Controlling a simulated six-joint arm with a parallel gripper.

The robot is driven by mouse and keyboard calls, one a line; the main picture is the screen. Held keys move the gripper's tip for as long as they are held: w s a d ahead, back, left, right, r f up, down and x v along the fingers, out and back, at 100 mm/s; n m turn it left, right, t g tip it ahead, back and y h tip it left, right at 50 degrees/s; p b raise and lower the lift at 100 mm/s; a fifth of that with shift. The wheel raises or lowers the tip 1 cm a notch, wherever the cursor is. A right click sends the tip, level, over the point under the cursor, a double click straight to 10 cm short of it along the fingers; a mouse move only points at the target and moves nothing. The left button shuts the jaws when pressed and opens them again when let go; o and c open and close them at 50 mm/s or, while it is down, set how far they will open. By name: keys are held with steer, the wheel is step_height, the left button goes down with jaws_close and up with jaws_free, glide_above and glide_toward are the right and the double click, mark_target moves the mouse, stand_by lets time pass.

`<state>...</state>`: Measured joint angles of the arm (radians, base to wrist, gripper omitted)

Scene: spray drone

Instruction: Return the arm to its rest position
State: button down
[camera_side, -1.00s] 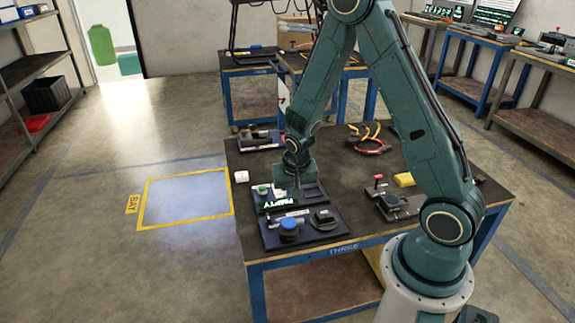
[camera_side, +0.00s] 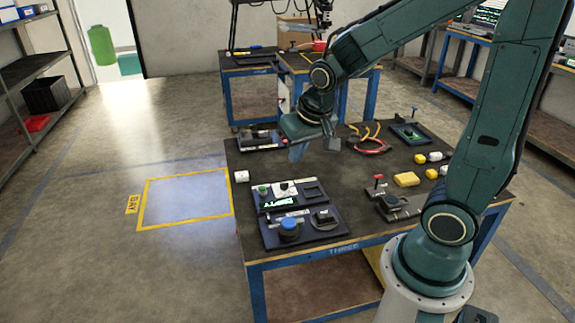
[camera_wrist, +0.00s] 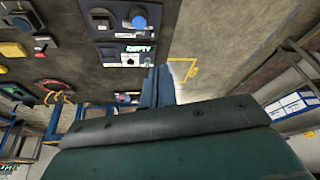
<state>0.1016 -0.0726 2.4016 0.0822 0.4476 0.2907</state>
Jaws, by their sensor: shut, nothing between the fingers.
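My gripper (camera_side: 314,146) hangs above the middle of the dark workbench (camera_side: 330,180), clear of everything on it. Its fingers are shut and hold nothing; in the wrist view the gripper (camera_wrist: 158,88) shows as two blue-grey fingers close together. Below and to the left of it lies a dark panel (camera_side: 292,196) with a green knob, a white part and a lit sign reading EMPTY. In front of that is a second panel (camera_side: 305,228) with a blue round cap. My arm reaches in from the right, bent at the elbow.
A yellow block (camera_side: 406,179), a panel with a red-topped lever (camera_side: 378,181) and a red cable loop (camera_side: 368,146) are on the bench. A yellow-outlined bay (camera_side: 185,199) on the floor is empty.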

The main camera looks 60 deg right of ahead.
steer(key=s+a+r+n, duration=0.2)
steer(key=s+r, duration=0.3)
steer(key=s, duration=0.2)
steer(key=s+a+r+n+t+y, duration=0.1)
steer(key=s+a+r+n, duration=0.2)
steer(key=s, duration=0.4)
steer(key=shift+r+t, duration=0.3)
steer(key=shift+r, duration=0.55)
